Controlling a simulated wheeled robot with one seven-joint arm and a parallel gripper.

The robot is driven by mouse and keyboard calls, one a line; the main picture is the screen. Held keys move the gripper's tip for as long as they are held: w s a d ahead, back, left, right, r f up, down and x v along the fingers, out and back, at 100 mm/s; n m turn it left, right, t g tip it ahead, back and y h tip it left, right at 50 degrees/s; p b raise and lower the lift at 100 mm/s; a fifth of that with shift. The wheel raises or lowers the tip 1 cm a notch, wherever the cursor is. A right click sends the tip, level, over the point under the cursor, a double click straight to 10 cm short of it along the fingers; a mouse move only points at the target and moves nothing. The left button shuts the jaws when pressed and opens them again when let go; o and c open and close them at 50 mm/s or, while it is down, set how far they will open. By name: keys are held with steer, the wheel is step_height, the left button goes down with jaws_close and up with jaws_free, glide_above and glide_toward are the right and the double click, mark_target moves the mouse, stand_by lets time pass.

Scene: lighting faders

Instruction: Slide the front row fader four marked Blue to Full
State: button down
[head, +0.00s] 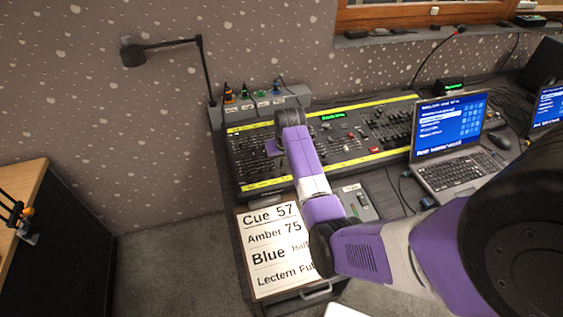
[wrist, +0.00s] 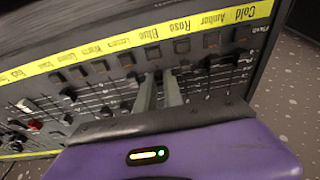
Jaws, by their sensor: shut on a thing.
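The lighting desk (head: 345,113) lies across the table in the head view. In the wrist view its yellow label strip (wrist: 98,45) reads Cold, Amber, Rose, Blue, Lectern and more, running from the right. My gripper (wrist: 160,80) has its two grey fingers down in the fader row, in line with the Blue label (wrist: 155,32). It is shut on a fader there, apparently the Blue one. The fader's cap is hidden between the fingers, so its exact height in the slot cannot be told. In the head view my arm covers this part of the desk.
A sign (head: 262,232) in front of the desk reads Cue 57, Amber 75, Blue and Lectern, its right side partly covered by my arm. Neighbouring fader caps (wrist: 106,112) stand close beside the fingers. A laptop (head: 450,140) is right of the desk; a lamp (head: 205,75) rises behind.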

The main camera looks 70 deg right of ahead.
steer(key=shift+w+d+r+b, duration=0.1)
steer(key=shift+w+d+b, duration=1.3)
steer(key=shift+w+d, duration=0.5)
steer(key=c, duration=1.7)
jaws_free()
steer(key=shift+s, duration=0.2)
steer(key=shift+r, duration=0.1)
steer(key=shift+d, duration=0.1)
steer(key=shift+r+p, duration=1.3)
steer(key=shift+p, duration=0.05)
steer(key=shift+b+v, duration=0.35)
steer(key=shift+v, duration=3.55)
